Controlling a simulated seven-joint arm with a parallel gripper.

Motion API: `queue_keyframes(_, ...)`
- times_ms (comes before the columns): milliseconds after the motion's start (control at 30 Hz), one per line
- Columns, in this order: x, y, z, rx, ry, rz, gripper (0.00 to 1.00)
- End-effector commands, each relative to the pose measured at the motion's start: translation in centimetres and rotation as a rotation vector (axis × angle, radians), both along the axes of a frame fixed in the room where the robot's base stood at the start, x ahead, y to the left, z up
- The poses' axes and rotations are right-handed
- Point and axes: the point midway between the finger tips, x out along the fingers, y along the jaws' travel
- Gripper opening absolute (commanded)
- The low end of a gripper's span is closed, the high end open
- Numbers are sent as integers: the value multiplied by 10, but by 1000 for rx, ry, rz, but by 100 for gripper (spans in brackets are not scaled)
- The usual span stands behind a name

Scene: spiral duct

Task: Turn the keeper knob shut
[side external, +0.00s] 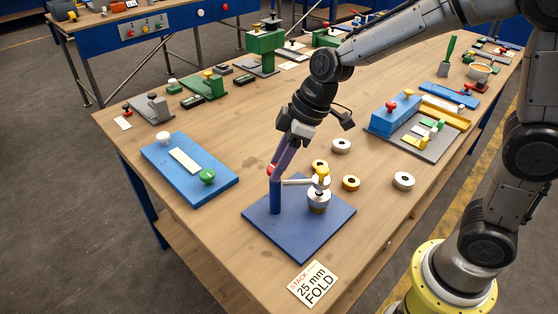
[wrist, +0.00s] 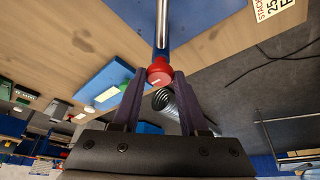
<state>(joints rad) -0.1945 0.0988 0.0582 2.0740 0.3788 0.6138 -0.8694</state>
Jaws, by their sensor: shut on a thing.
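A blue base plate (side external: 320,230) lies near the table's front corner and carries a blue post (side external: 275,197). A red knob (side external: 271,170) sits at the top of the post. In the wrist view, the red knob (wrist: 159,72) is between my fingertips at the end of a shiny rod (wrist: 162,30). My gripper (side external: 275,172) comes down from above and is shut on this knob. A pale bar (side external: 297,183) runs from the post to a metal stack (side external: 319,200) with a yellow knob (side external: 323,173) on top. No label shows which knob is the keeper.
A blue panel with a green knob (side external: 207,176) lies to the left. A blue block (side external: 395,115) stands at the right.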

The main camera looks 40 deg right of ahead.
Motion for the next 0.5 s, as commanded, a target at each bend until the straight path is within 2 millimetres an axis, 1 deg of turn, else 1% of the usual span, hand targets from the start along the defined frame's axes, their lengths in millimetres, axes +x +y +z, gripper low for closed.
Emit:
queue_keyframes(267, 0, 1, 1, 1, -2, -41, 0)
queue_keyframes(500, -1, 2, 1, 1, -4, -173, 0)
